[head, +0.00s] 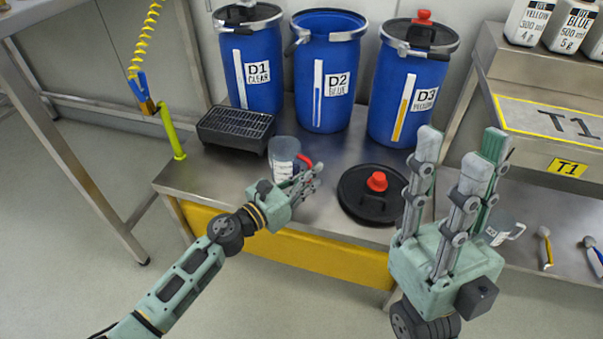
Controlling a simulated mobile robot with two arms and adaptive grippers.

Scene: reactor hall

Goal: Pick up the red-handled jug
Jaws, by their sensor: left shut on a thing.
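The red-handled jug (283,153) is a clear jug with measuring marks. It stands near the middle of the steel bench (315,188), just right of a black grate. Its red handle (304,160) faces right. My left gripper (308,178) is at the jug's right side, with its fingers shut on the red handle, which they partly cover. My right gripper (460,145) is raised in front of the bench at the right, fingers pointing up and spread apart, with nothing between them.
Blue drums D1 (251,70), D2 (325,75) and D3 (405,95) stand behind; D2 is open on top. A black lid with a red knob (368,206) lies right of the jug. A green post (172,135) rises at the left.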

